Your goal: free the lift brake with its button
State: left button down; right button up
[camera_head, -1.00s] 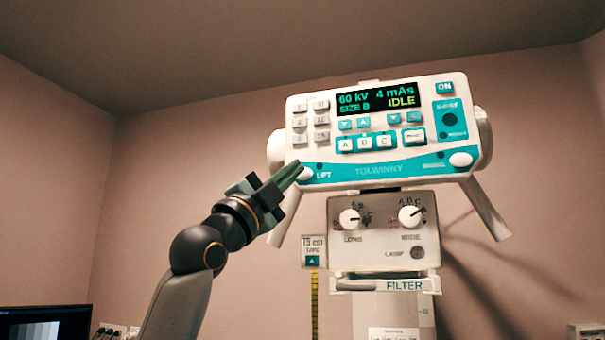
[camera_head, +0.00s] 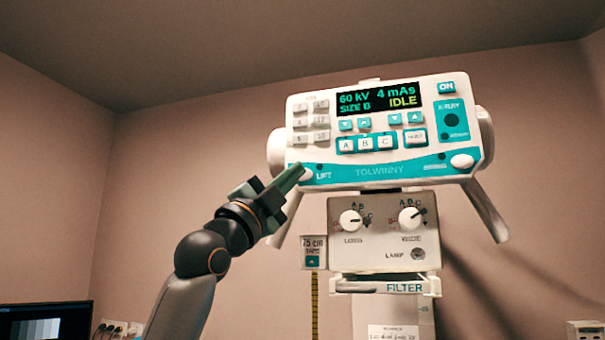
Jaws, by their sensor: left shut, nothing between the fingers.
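The control panel (camera_head: 390,130) is a white and teal box with a lit display (camera_head: 378,98) reading 60 kV, 4 mAs, SIZE B, IDLE. The white round lift button (camera_head: 306,175) sits at its lower left, beside the word LIFT, with a small dark dot above it. My left gripper (camera_head: 298,170) is shut and empty. Its fingertips are at the lift button and cover part of its left side. I cannot tell whether they touch or press it. My right gripper is not in view.
Below the panel is a box with two knobs (camera_head: 350,220) and a lamp button, above a FILTER plate (camera_head: 404,287). A tape unit (camera_head: 313,252) hangs at its left. A handle (camera_head: 485,211) slants down at the right. A monitor (camera_head: 45,322) stands at lower left.

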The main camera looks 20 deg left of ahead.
pick_arm(q)
jog(key=shift+w+p, duration=0.4)
jog(key=shift+s, duration=0.2)
dwell(0.5)
jog(key=shift+s+b, duration=0.55)
jog(key=shift+s, duration=0.1)
jog(key=s+b, duration=0.2)
jog(key=s, duration=0.3)
jog(key=shift+a+b, duration=0.1)
jog(key=shift+b, duration=0.3)
dwell(0.6)
